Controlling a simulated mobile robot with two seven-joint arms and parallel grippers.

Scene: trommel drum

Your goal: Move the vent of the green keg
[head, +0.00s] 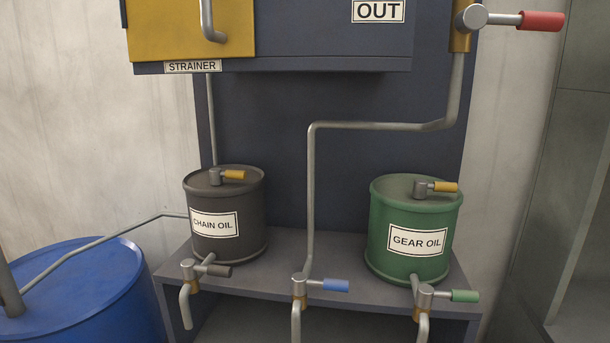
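The green keg (398,255) labelled GEAR OIL stands upright at the right of the grey shelf. Its vent (420,188) sits on the keg's top, a small grey metal fitting. The vent has a yellow handle (445,187) pointing right. Neither of my grippers shows in the head view.
A dark keg (248,238) labelled CHAIN OIL stands at the left of the shelf (285,272), with a similar yellow-handled vent (233,175). Taps with black, blue (336,286) and green (464,296) handles line the shelf's front. A blue drum (85,290) stands lower left. A pipe runs between the kegs.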

